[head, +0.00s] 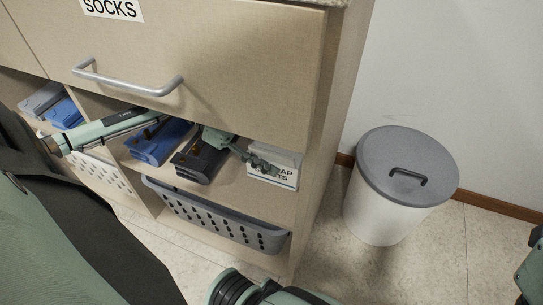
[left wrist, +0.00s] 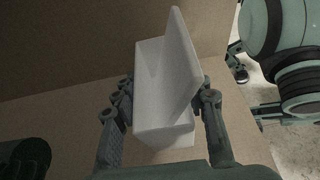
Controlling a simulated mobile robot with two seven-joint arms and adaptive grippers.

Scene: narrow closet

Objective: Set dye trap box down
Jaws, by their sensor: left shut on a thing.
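My left gripper (head: 262,161) reaches in along the shelf and is shut on the box. In the left wrist view the box (left wrist: 163,95) is between the two fingers (left wrist: 165,112), with its white lid flap raised. The box looks upright and at shelf level; I cannot tell whether its base touches the shelf. The gripper and forearm partly hide the shelf behind.
A grey perforated basket (head: 215,218) sits below. The SOCKS drawer (head: 215,60) overhangs the shelf. A white bin (head: 385,207) with a grey lid stands on the floor at right.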

